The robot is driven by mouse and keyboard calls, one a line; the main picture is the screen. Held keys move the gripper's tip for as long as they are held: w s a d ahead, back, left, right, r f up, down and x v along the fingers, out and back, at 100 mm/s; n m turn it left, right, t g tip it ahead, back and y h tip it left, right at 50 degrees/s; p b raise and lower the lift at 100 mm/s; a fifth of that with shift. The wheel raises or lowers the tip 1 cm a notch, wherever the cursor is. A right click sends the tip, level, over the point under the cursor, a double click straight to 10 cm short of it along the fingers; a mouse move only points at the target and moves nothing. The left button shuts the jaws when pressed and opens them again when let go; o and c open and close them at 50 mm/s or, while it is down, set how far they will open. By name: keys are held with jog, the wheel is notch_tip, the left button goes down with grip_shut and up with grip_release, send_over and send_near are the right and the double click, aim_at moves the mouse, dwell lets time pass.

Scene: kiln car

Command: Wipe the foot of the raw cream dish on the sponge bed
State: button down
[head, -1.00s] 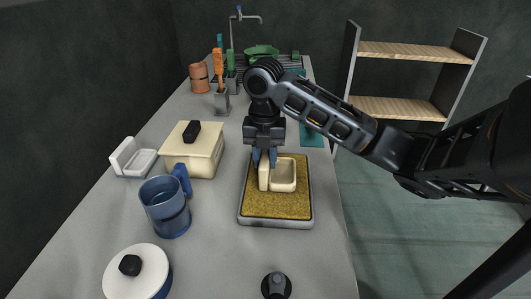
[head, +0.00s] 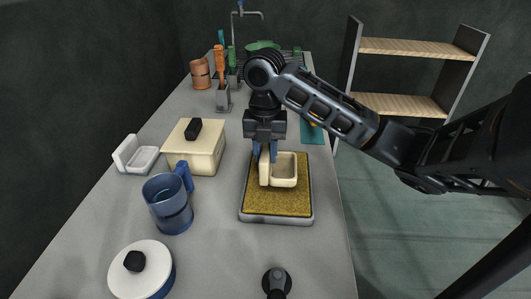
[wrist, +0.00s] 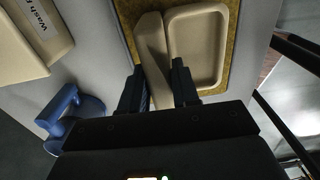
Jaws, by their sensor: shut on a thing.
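The raw cream dish (head: 285,170) is a shallow rounded tray with a thick upright slab along its left side. It sits over the middle of the sponge bed (head: 255,206), a yellow-brown pad in a grey tray. My gripper (head: 266,155) comes down from above and is shut on the slab. The wrist view shows the slab (wrist: 153,48) between my fingers (wrist: 158,88), with the dish's hollow to its right. The dish's foot is hidden underneath. I cannot tell whether it touches the sponge or hovers just above it.
Left of the bed stand a cream lidded box (head: 193,153), a blue mug (head: 168,205), a white dish (head: 140,156) and a white-lidded pot (head: 141,272). A black knobbed object (head: 276,280) is in front. A teal mat (head: 313,134) lies behind. Bare counter borders the bed.

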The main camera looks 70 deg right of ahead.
jog(key=shift+r+p, duration=1.5)
jog(key=shift+r, duration=0.55)
